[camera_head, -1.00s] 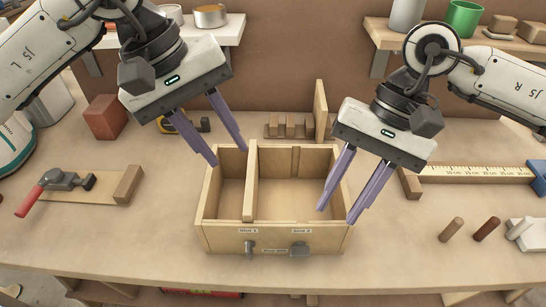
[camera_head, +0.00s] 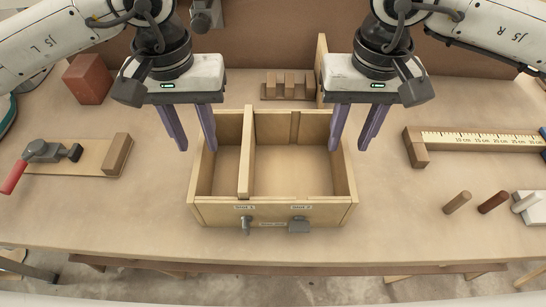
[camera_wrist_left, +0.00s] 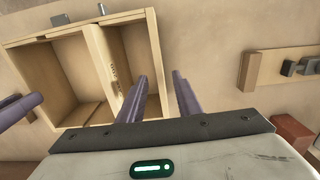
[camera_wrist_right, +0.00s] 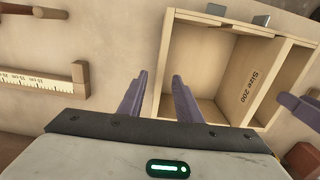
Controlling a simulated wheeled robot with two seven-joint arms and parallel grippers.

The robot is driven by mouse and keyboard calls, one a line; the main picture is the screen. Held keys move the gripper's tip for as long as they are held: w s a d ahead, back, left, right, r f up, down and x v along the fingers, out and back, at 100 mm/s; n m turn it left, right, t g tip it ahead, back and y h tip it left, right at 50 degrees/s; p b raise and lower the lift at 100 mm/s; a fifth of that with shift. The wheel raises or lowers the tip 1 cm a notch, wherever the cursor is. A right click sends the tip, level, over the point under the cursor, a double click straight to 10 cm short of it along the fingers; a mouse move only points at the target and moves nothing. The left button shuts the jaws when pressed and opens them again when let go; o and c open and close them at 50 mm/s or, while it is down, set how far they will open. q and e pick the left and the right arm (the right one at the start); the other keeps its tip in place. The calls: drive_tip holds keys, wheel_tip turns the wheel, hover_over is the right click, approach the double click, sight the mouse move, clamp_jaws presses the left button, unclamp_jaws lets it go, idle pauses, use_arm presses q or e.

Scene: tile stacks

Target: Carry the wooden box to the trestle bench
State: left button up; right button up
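The wooden box (camera_head: 272,212) sits on the workbench. It is open-topped, split by a divider, with two bin labels and small metal fittings on its front. My left gripper (camera_head: 190,146) is open at the box's left side wall. In the left wrist view its fingers (camera_wrist_left: 160,98) appear on either side of that wall. My right gripper (camera_head: 354,144) is open at the right side wall. In the right wrist view its fingers (camera_wrist_right: 160,98) also appear to straddle the wall. Neither grips it visibly. I cannot identify the trestle bench in these views.
A red-handled clamp on a board (camera_head: 80,157) lies left, with a reddish block (camera_head: 88,79) behind it. A ruler in a wooden fixture (camera_head: 470,139) and several pegs (camera_head: 493,202) are right. A slotted wooden block (camera_head: 287,86) stands behind the box. The bench front is clear.

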sight(207, 169)
use_arm(q)
drive_tip(key=shift+s, duration=0.2)
use_arm(e)
drive_tip(key=shift+s, duration=0.2)
